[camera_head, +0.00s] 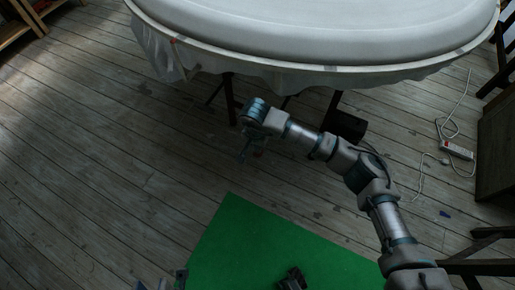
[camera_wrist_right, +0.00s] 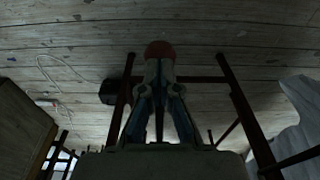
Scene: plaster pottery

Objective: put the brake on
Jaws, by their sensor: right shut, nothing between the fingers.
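No brake can be made out for certain. In the wrist view a rounded reddish-brown end (camera_wrist_right: 159,49) shows just past my right gripper's fingertips; I cannot tell whether it belongs to a brake or touches the fingers. My right gripper (camera_head: 246,153) hangs low under the front edge of the big round white table (camera_head: 310,68), near its dark legs. Its fingers come together in the wrist view (camera_wrist_right: 159,68), shut and empty. Only small parts of my left gripper (camera_head: 165,283) show at the bottom edge, so its opening is unclear.
Dark table legs (camera_head: 229,98) and a black box (camera_head: 346,127) stand close to my right gripper. A power strip (camera_head: 457,150) with white cable lies at the right. A green mat (camera_head: 250,235) covers the floor in front. The plank floor at the left is clear.

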